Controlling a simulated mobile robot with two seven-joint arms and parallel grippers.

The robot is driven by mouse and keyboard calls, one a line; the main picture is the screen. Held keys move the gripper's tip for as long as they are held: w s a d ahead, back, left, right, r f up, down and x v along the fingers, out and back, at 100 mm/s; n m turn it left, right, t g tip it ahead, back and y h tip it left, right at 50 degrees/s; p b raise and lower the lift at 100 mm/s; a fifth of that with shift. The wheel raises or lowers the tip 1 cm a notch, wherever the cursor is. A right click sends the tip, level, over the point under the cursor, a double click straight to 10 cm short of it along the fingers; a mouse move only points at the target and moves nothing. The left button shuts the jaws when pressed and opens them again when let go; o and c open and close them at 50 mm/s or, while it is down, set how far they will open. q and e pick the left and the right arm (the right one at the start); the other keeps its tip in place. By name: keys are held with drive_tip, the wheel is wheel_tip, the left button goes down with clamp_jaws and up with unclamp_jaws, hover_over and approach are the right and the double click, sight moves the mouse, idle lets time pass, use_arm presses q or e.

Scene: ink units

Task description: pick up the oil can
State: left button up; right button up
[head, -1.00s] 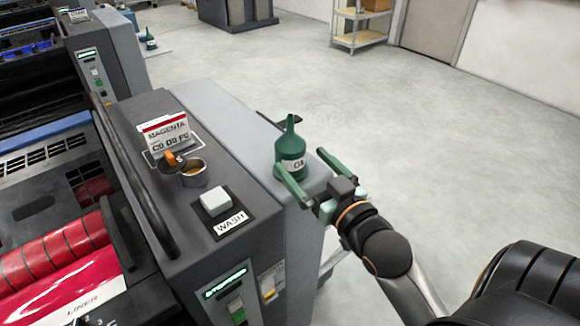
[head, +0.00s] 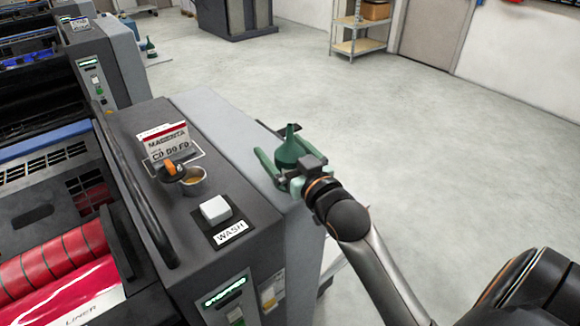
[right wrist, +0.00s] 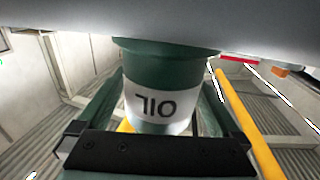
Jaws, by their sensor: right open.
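The green oil can (head: 288,149), with a tapered spout pointing up, stands upright at the right side of the grey press unit; its base is hidden. My right gripper (head: 286,163) is open, with its green fingers on either side of the can. In the right wrist view, the can (right wrist: 158,95) fills the middle between the two fingers, and its white label with black letters appears upside down. A gap shows beside the can there, and contact is not clear. My left gripper is not in view.
The floor (head: 430,150) beyond is open. A shelf rack (head: 358,35) stands far back.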

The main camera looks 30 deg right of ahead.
clamp_jaws()
idle(0.8)
